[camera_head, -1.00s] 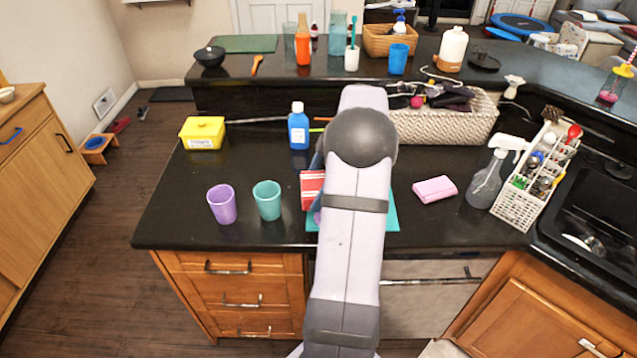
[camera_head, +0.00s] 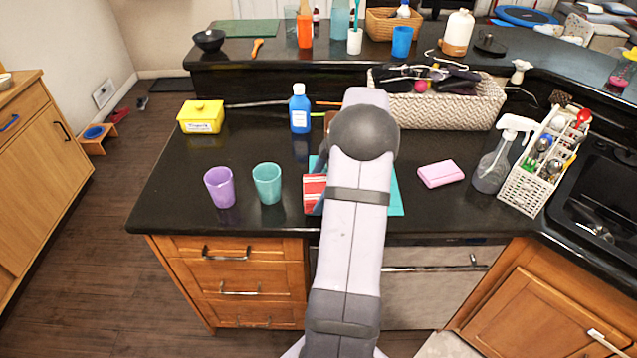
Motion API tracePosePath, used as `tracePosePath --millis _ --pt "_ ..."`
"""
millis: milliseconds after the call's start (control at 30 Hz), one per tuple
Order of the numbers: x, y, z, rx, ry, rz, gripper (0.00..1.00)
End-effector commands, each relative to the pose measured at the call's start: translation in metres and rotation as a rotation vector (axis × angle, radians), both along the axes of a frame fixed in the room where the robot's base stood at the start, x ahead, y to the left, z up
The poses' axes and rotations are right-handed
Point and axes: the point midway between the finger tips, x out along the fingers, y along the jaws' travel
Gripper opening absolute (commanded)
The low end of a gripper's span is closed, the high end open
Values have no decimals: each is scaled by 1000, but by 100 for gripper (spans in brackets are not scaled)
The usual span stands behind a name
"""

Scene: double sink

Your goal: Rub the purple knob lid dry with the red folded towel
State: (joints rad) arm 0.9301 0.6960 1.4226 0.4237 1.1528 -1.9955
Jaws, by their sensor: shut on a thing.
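The red folded towel (camera_head: 314,190), with pale stripes, shows at the left side of my arm, over the left part of a teal mat (camera_head: 396,198). The rest of the towel is hidden behind my arm. The purple knob lid cannot be made out; the arm and towel cover that area. My gripper and its fingertips are hidden behind my own arm, so its hold on the towel cannot be seen.
A purple cup (camera_head: 220,187) and a teal cup (camera_head: 267,183) stand left of the towel. A blue bottle (camera_head: 300,108) and yellow tub (camera_head: 201,117) are behind. A pink sponge (camera_head: 440,174), spray bottle (camera_head: 500,155) and utensil rack (camera_head: 530,185) stand right.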

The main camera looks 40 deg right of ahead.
Motion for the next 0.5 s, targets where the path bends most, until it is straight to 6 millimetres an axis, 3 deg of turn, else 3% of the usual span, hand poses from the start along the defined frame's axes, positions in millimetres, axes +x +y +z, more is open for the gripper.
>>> tracePosePath --millis 500 --pt "-29 -34 0 -3 3 -3 72"
